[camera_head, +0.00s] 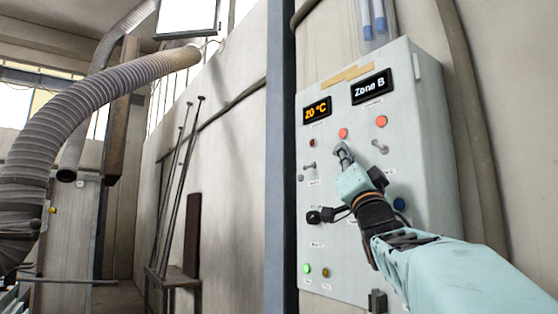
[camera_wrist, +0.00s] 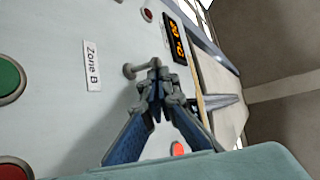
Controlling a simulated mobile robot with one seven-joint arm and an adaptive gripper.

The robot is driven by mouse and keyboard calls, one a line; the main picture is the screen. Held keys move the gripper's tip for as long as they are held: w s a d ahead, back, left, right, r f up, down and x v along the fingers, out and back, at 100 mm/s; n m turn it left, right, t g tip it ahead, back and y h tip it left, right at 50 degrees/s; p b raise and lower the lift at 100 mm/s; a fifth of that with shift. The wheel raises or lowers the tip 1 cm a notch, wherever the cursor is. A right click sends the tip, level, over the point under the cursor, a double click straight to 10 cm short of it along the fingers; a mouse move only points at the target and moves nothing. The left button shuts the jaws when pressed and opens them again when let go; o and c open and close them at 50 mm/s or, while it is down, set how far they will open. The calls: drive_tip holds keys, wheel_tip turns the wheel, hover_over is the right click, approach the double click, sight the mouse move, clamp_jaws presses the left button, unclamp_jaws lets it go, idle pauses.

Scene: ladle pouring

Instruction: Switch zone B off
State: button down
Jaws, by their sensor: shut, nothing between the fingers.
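The grey control panel (camera_head: 432,130) fills the right half of the head view. My gripper (camera_head: 342,148) is at its middle switch column, pointing at the panel. In the wrist view, my gripper (camera_wrist: 155,66) has its fingertips together, at the free end of a small metal toggle switch (camera_wrist: 130,70). The fingertips seem to touch the lever, but I cannot be sure. The "Zone B" label (camera_wrist: 92,66) lies beside that toggle. In the head view the toggle is hidden behind my gripper. The red lamp (camera_head: 342,133) above this column looks bright.
A left toggle (camera_head: 309,166) and a right toggle (camera_head: 380,148) flank the middle column. A dim lamp (camera_head: 311,142) and a bright red lamp (camera_head: 381,121) sit above them. A blue button (camera_head: 399,204) is close to my wrist.

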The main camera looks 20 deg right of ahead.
drive_tip(key=shift+f+n+t+y+b, duration=0.2)
drive_tip(key=shift+n+y+b, duration=0.2)
drive_tip(key=shift+n+y, duration=0.2)
drive_tip(key=shift+f+n+t+y+b, duration=0.1)
drive_tip(key=shift+n+t+y+b, duration=0.1)
drive_tip(key=shift+n+y+b, duration=0.25)
drive_tip(key=shift+f+n+y+b, duration=0.25)
drive_tip(key=shift+n+y+b, duration=0.4)
drive_tip(key=shift+y, duration=0.1)
drive_tip(key=shift+w+f+b, duration=0.1)
drive_tip(key=shift+f+b, duration=0.15)
drive_tip(key=shift+b, duration=0.3)
drive_tip(key=shift+f, duration=0.1)
